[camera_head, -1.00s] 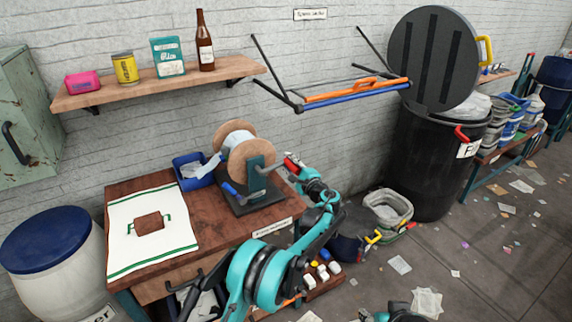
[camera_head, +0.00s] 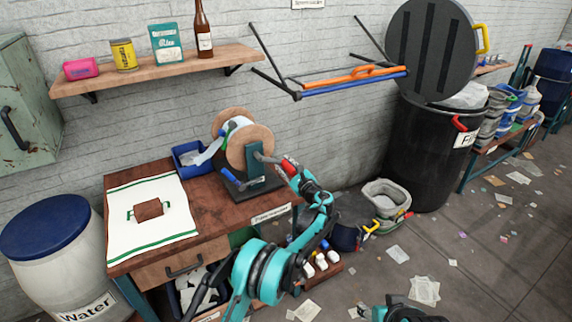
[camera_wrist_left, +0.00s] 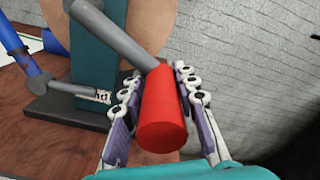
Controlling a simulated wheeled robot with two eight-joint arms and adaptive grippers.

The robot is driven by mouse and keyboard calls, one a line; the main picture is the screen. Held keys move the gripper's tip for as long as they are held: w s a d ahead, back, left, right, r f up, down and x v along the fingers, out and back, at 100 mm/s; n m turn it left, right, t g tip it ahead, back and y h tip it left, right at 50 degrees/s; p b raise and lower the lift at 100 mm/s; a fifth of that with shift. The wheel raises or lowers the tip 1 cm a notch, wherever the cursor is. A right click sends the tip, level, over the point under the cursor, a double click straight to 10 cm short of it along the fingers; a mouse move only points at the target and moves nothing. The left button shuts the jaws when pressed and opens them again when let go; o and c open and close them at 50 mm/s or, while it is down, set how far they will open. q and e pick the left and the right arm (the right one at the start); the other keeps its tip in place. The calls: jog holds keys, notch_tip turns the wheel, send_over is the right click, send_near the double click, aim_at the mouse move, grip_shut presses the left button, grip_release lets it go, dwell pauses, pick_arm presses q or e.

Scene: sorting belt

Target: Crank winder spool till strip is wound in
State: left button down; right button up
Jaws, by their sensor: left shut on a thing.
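The winder spool (camera_head: 237,132) stands on a dark base on the wooden table, with tan discs at its ends and pale strip around its middle. The strip (camera_head: 209,153) runs from the spool toward a blue bin (camera_head: 187,150) on the left. A grey crank arm ends in a red handle (camera_wrist_left: 164,110). My left gripper (camera_head: 290,167) is at the winder's right side. In the left wrist view its two fingers (camera_wrist_left: 158,103) are closed around the red handle. A blue-handled lever (camera_head: 232,177) sits low at the front of the winder.
A white cloth with green stripes (camera_head: 123,234) lies on the table (camera_head: 237,216) left of the winder. A shelf (camera_head: 165,75) with several items hangs above. A large black bin (camera_head: 432,165) stands at the right. Litter lies on the floor.

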pick_arm(q)
jog(key=shift+a, duration=0.15)
dwell(0.3)
jog(key=c, duration=1.2)
grip_release()
jog(key=shift+s+d, duration=0.25)
jog(key=v, duration=1.1)
jog(key=shift+s+d, duration=0.1)
